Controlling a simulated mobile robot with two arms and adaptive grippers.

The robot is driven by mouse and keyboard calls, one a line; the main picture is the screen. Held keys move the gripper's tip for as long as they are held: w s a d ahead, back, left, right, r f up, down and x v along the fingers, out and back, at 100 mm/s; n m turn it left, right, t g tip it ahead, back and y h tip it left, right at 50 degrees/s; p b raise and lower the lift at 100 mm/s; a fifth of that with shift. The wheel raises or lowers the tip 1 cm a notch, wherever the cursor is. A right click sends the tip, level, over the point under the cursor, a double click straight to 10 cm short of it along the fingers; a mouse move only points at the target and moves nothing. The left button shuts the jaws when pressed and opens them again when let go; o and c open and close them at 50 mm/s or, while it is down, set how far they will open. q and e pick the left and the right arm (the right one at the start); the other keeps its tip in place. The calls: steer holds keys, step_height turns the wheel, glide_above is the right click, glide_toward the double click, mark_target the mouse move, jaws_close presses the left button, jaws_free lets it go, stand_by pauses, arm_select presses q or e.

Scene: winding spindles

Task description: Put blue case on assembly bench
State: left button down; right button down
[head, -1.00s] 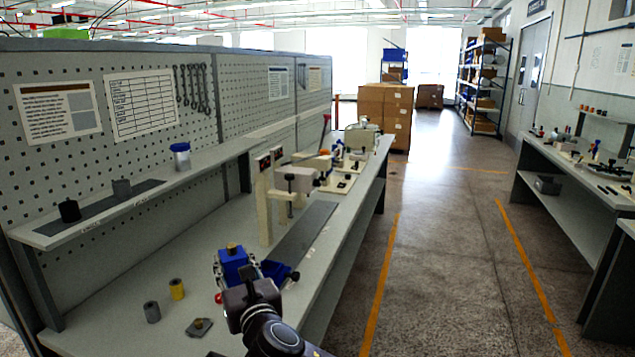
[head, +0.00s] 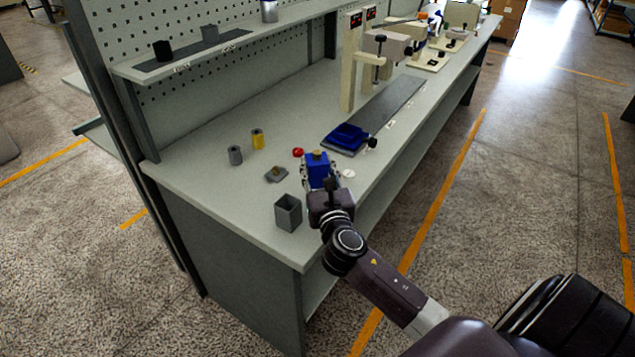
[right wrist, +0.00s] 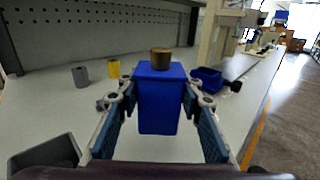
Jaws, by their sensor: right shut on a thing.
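The blue case (head: 318,172) is a small upright box with a brass-coloured round piece (head: 317,154) on its top. My right gripper (head: 321,184) is shut on the case near the front edge of the assembly bench (head: 205,185). In the right wrist view the blue case (right wrist: 160,105) stands between the two finger pads, with the brass piece (right wrist: 161,59) on top. I cannot tell whether its bottom touches the bench top. My left gripper is not in view.
An open grey box (head: 288,214), a flat grey piece (head: 276,174), a grey cylinder (head: 235,155) and a yellow cylinder (head: 258,139) stand left of the case. A blue tray (head: 346,138) and presses (head: 380,52) are beyond.

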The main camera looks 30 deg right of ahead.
mark_target(319, 186)
steer(key=shift+f+b, duration=0.65)
steer(key=shift+f, duration=1.55)
steer(key=c, duration=1.6)
jaws_free()
steer(key=shift+f, duration=0.1)
steer(key=b+v, duration=0.1)
steer(key=v, duration=0.9)
steer(key=shift+s+a, duration=0.15)
steer(key=shift+s, duration=0.2)
steer(key=shift+s+a, duration=0.25)
steer(key=shift+s, duration=0.35)
